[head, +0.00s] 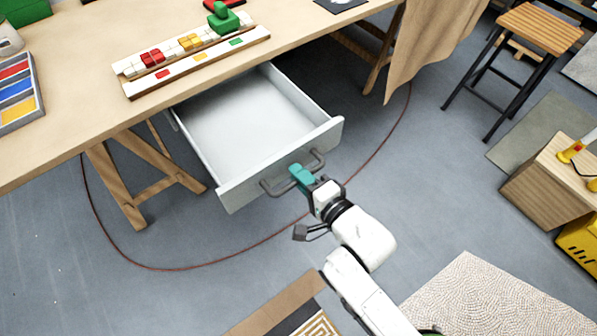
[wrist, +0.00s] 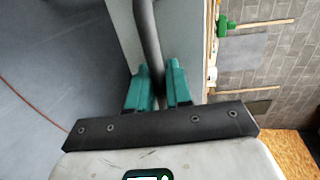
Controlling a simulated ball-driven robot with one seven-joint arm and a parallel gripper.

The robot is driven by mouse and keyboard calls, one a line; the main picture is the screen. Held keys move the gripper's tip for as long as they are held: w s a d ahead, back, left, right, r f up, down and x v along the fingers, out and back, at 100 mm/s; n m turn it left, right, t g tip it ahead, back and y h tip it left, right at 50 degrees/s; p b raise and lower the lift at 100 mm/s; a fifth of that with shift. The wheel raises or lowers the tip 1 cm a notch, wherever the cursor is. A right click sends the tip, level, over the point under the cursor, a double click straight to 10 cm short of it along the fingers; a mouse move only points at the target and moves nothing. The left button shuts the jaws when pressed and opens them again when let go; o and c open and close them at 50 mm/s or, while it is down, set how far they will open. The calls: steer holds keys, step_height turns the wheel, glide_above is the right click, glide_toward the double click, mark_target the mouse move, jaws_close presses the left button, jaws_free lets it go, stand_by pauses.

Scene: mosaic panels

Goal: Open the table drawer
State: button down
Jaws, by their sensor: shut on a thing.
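The white table drawer (head: 328,136) is pulled out far from under the wooden table (head: 75,100), and its inside looks empty. Its grey bar handle (head: 268,186) is on the front panel. My gripper (head: 297,172) with teal fingers is shut on the handle near its middle. In the wrist view my gripper (wrist: 159,85) has one finger on each side of the dark handle bar (wrist: 148,40). The fingers hide the gripped part of the bar.
A wooden rack with coloured tiles (head: 190,55) lies on the tabletop above the drawer. A trestle leg (head: 120,185) stands left of the drawer. A red cable (head: 200,262) curves over the floor. A stool (head: 540,25) and wooden box (head: 550,185) stand at the right.

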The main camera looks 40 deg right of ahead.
steer(key=c, duration=1.2)
jaws_free()
steer(key=v, duration=1)
steer(key=shift+s, duration=0.35)
steer(key=s+d+f+n+g, duration=0.1)
steer(key=s+f+n+g, duration=0.1)
steer(key=n+g, duration=0.3)
steer(key=s+d+f+n+g+p, duration=0.1)
steer(key=s+d+f+n+g, duration=0.1)
steer(key=s+n+g, duration=0.2)
steer(key=s+d+f+n+g+p, duration=0.1)
steer(key=s+d+f+n+g, duration=0.1)
steer(key=n+g, duration=0.3)
steer(key=shift+s+f+n+g, duration=0.15)
steer(key=shift+s+f+n, duration=0.2)
steer(key=shift+n, duration=0.55)
steer(key=shift+s+f+n+g, duration=0.15)
steer(key=shift+s+f+n, duration=0.15)
steer(key=shift+n, duration=0.6)
